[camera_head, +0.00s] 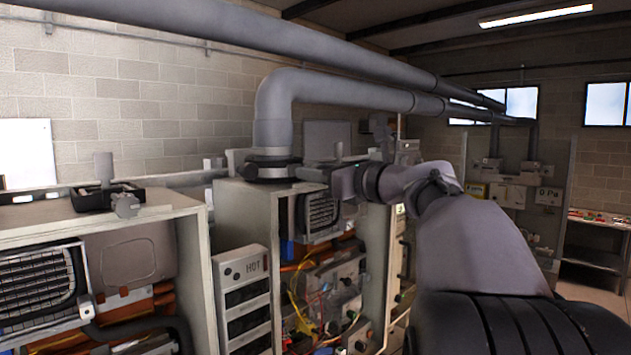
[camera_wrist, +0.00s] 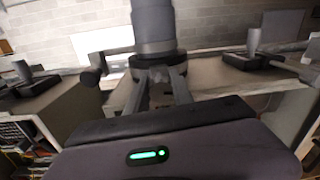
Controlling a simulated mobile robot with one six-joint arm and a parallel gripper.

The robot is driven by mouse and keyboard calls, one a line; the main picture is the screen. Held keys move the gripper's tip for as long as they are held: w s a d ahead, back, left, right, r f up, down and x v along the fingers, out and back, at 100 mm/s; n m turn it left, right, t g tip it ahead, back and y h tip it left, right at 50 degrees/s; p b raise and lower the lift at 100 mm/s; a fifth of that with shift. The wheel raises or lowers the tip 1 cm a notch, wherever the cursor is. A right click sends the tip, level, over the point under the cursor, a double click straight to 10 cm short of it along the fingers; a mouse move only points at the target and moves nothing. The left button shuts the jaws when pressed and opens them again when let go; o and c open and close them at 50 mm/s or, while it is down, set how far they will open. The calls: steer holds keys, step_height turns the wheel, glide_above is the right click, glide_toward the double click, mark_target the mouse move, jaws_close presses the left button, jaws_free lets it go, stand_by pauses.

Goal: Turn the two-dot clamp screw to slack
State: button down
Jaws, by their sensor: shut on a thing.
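My gripper (camera_wrist: 159,76) reaches to the dark clamp collar (camera_wrist: 155,60) at the foot of a grey vertical pipe (camera_wrist: 153,25). Its two fingers are shut on a clamp screw at the front of the collar; the fingers mostly hide the screw. In the head view the gripper (camera_head: 312,174) comes from the right to the same collar (camera_head: 272,163) on top of the middle cabinet. I cannot read any dots on the screw or collar itself. The screw's turn angle cannot be told.
Another clamp with a grey knob (camera_head: 125,205) sits on the left cabinet (camera_head: 100,222). The big pipe (camera_head: 330,88) bends above my arm. Further clamps stand left (camera_wrist: 32,80) and right (camera_wrist: 254,55).

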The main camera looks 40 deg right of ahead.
steer(key=shift+f+n+b, duration=0.1)
steer(key=shift+n+b, duration=0.3)
steer(key=shift+n, duration=0.2)
steer(key=c, duration=1.4)
jaws_free()
steer(key=s+b, duration=0.1)
steer(key=s, duration=0.4)
steer(key=s+b, duration=0.1)
steer(key=s, duration=0.5)
steer(key=s+b, duration=0.2)
steer(key=s, duration=0.4)
steer(key=shift+s+d+f, duration=0.1)
steer(key=shift+s+d, duration=0.1)
steer(key=shift+d, duration=0.15)
steer(key=shift+w, duration=0.1)
